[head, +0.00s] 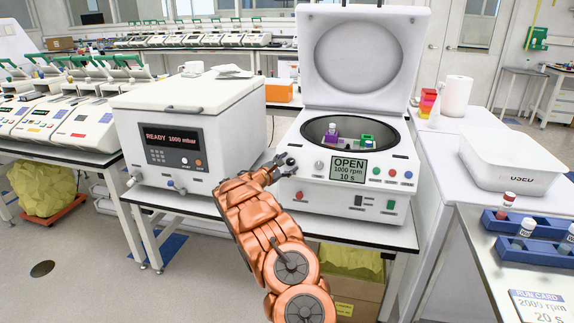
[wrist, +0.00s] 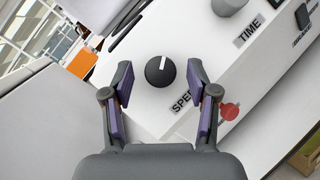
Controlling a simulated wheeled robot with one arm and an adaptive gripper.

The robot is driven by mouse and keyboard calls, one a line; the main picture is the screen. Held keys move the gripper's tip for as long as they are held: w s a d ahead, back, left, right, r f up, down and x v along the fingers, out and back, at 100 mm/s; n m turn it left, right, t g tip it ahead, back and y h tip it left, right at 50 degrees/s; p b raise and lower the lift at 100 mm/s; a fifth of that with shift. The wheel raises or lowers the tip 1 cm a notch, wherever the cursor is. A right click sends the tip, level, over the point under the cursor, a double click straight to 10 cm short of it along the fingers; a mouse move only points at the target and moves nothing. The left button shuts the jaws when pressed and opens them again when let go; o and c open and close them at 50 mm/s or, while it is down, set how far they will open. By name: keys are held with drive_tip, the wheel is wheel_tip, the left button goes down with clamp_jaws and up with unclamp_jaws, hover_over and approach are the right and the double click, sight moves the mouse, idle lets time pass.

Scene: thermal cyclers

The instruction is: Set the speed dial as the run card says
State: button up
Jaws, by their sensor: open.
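The centrifuge (head: 345,205) stands with its lid up; its display (head: 349,170) reads OPEN, 1000 rpm, 10 s. The run card (head: 540,306) at the lower right reads 2000 rpm, 20 s. The black speed dial (wrist: 160,71) has a white pointer line toward the top of the wrist view; its SPEED label is partly covered by a finger. My gripper (head: 281,163) is open at the left of the front panel. In the wrist view my gripper (wrist: 159,80) has its fingers on either side of the dial, with gaps. The gripper hides the dial in the head view.
The TIME dial (wrist: 228,5) sits beside the speed dial, and a red button (wrist: 229,112) is near the right finger. A white box-shaped unit (head: 185,130) reading READY 1000 mbar stands close on the left. Blue racks with tubes (head: 530,250) are at the right.

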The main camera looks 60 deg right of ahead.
drive_tip(key=shift+c, duration=0.2)
drive_tip(key=c, duration=1)
drive_tip(key=shift+a, duration=0.15)
clamp_jaws()
drive_tip(key=shift+f, duration=0.1)
drive_tip(key=shift+m, duration=0.3)
